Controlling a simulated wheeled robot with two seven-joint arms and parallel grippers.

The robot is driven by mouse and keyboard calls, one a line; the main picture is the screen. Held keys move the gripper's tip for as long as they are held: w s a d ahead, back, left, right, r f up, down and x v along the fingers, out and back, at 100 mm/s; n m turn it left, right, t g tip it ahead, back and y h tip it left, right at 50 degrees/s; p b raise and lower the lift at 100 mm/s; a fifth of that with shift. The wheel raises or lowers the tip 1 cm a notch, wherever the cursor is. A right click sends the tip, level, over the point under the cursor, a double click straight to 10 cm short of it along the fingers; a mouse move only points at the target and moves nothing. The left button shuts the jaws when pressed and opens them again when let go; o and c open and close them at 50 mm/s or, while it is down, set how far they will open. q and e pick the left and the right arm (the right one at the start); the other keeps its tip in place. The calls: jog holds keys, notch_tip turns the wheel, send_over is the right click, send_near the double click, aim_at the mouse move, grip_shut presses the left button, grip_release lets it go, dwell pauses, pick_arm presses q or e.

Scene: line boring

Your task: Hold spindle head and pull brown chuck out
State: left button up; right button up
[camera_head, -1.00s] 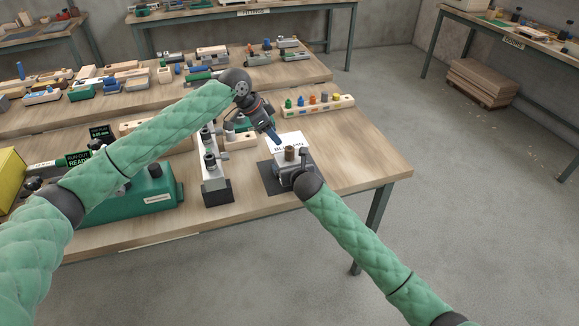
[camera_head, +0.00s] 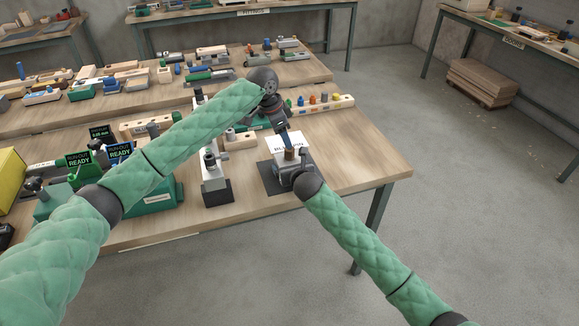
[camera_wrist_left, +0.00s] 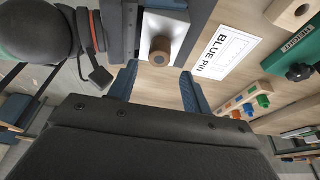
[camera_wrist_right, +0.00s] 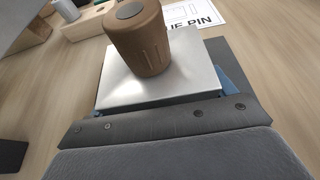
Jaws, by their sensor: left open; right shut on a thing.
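The brown chuck (camera_head: 290,154) stands upright on the spindle head (camera_head: 283,169), a light metal block on a dark mat near the table's right side. In the right wrist view the brown chuck (camera_wrist_right: 140,38) rises from the silver top of the spindle head (camera_wrist_right: 160,82). My right gripper (camera_wrist_right: 165,105) is shut on the spindle head; its fingertips are mostly hidden. My left gripper (camera_head: 286,139) is open, pointing down just above the chuck. In the left wrist view the brown chuck (camera_wrist_left: 160,50) lies beyond and between the two blue fingers (camera_wrist_left: 157,82), apart from them.
A white card reading "BLUE PIN" (camera_wrist_left: 226,53) lies beside the mat. A wooden rack of coloured pegs (camera_head: 325,103) is behind. A grey stand (camera_head: 214,180) with clamps is to the left, and a green unit (camera_head: 150,199) further left. The table's right front is bare.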

pick_arm(q)
jog(key=shift+x, duration=3.3)
grip_shut()
jog(key=shift+r, duration=0.1)
jog(key=shift+r, duration=1.1)
jog(key=shift+r, duration=3.15)
